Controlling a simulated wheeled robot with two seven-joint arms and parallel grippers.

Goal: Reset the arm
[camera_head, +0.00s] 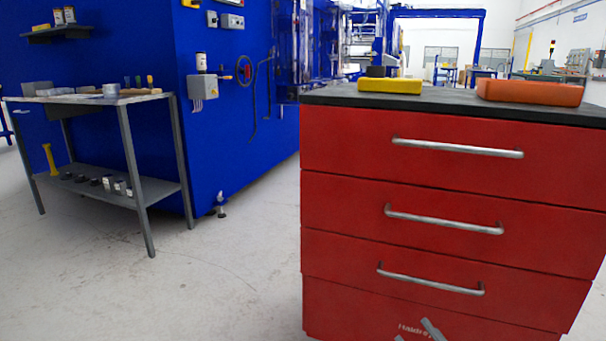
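The tips of my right gripper (416,334) show as small grey pieces at the bottom edge, in front of the lowest drawer of a red cabinet (450,190). The two tips are apart, with nothing seen between them. The rest of my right arm is below the picture. My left gripper is not in view.
The cabinet's dark top (450,98) carries a yellow block (390,87) with a dark item at it, and an orange case (530,93). A grey work table (135,98) with small items stands at left by a blue machine (235,150). The floor between is clear.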

